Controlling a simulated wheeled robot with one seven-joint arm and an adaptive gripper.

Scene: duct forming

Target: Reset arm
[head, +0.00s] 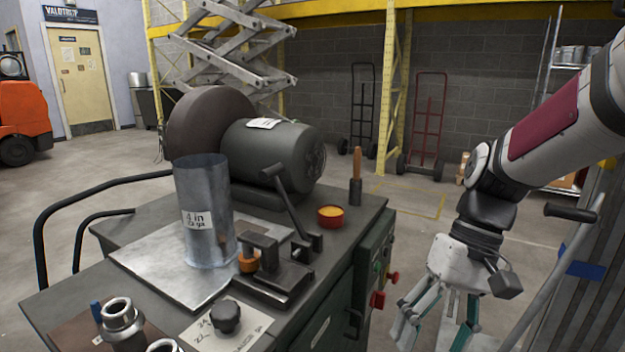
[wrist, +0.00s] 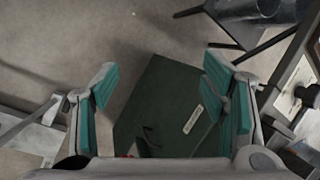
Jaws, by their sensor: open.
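My gripper (head: 437,318) hangs fingers-down at the right of the head view, off the right side of the workbench and apart from it. It is open with nothing between its fingers. In the wrist view my gripper (wrist: 160,100) shows its teal finger pads spread wide, with the floor and a dark green surface (wrist: 160,105) below. My arm (head: 545,125) comes in from the upper right.
Hand trucks (head: 428,125) stand behind.

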